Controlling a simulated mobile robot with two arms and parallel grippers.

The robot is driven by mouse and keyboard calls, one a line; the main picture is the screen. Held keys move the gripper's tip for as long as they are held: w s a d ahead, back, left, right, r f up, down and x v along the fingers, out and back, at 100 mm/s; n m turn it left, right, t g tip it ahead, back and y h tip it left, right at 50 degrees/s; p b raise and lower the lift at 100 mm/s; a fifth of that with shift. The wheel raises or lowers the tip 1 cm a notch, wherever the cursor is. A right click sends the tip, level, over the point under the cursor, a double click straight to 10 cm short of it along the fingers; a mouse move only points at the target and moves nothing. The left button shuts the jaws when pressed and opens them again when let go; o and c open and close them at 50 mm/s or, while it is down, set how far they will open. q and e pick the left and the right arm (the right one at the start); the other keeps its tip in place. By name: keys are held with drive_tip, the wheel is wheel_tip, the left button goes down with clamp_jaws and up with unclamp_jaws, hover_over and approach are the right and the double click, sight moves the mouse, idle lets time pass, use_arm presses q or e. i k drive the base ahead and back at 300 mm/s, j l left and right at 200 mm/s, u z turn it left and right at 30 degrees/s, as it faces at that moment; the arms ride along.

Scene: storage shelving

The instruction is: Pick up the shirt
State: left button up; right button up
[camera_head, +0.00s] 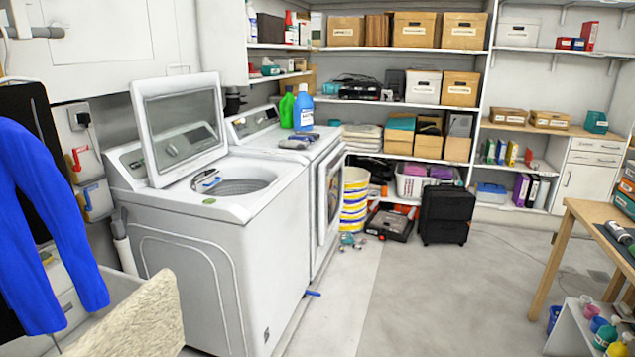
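A bright blue shirt (40,230) shows at the left edge of the head view, cut off by the frame. Two long parts hang down, one reaching toward the beige cloth at the bottom left. It is upright in front of a dark panel (25,105). What holds it up is outside the view. Neither of my grippers is in view.
A white top-loading washer (210,235) with its lid raised stands right of the shirt. A fluffy beige cloth (135,318) lies over a pale bin (90,300) at bottom left. A wooden table (585,215) stands at right. The middle floor (440,300) is clear.

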sight(308, 140)
drive_tip(key=i+l+z, duration=0.3)
drive_tip(key=i, duration=0.75)
drive_tip(key=i+z, duration=0.3)
drive_tip(key=i, duration=0.75)
drive_tip(key=i+u, duration=0.15)
drive_tip(key=i, duration=0.35)
drive_tip(key=i+l+u, duration=0.2)
drive_tip(key=i, duration=0.25)
drive_tip(key=i+l+u, duration=0.15)
drive_tip(key=i, duration=0.35)
